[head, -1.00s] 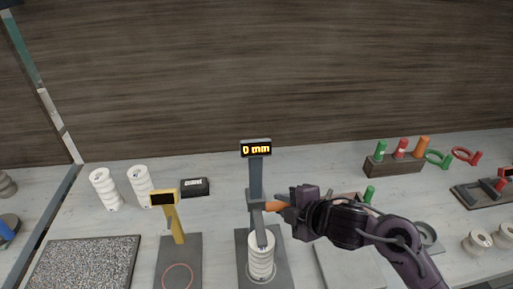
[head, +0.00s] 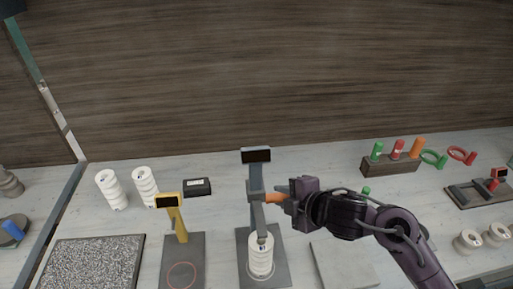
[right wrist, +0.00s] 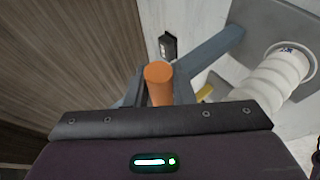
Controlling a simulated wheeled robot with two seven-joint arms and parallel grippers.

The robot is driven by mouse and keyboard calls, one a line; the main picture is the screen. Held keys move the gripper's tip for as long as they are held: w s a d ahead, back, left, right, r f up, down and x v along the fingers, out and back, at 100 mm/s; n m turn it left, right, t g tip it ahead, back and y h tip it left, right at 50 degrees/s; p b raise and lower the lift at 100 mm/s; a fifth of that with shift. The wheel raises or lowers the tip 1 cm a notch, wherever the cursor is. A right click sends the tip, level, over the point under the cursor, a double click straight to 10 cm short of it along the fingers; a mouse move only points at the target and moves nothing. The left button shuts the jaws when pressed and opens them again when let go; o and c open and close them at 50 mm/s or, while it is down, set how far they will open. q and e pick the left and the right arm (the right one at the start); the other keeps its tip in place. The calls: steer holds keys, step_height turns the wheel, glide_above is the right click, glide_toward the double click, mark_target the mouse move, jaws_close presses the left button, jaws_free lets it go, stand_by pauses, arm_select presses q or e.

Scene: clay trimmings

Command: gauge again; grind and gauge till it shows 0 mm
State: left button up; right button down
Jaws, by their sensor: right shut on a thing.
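A grey gauge post (head: 256,180) stands on a dark base, with a display (head: 256,155) on top that is blank. Its measuring arm (head: 260,218) reaches out above a white ribbed cylinder (head: 261,262), which stands upright on the base. The arm looks raised off the cylinder's top, where a small dark mark shows. The cylinder also shows in the right wrist view (right wrist: 270,85). My right gripper (head: 284,197) is shut on the gauge's orange handle (head: 271,197), seen end-on in the right wrist view (right wrist: 158,73). A speckled rough slab (head: 85,265) lies front left. My left gripper is not seen.
A yellow gauge (head: 176,220) with a dark display stands left of the grey one. Two ribbed cylinders (head: 110,190) and a black box (head: 197,187) are behind it. A rack with colored handles (head: 392,165) is back right. A pale flat slab (head: 342,265) lies right of the gauge.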

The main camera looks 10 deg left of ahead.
steer(key=shift+r+p, duration=2.15)
steer(key=shift+r, duration=0.5)
steer(key=shift+c, duration=2)
jaws_free()
steer(key=shift+f, duration=0.15)
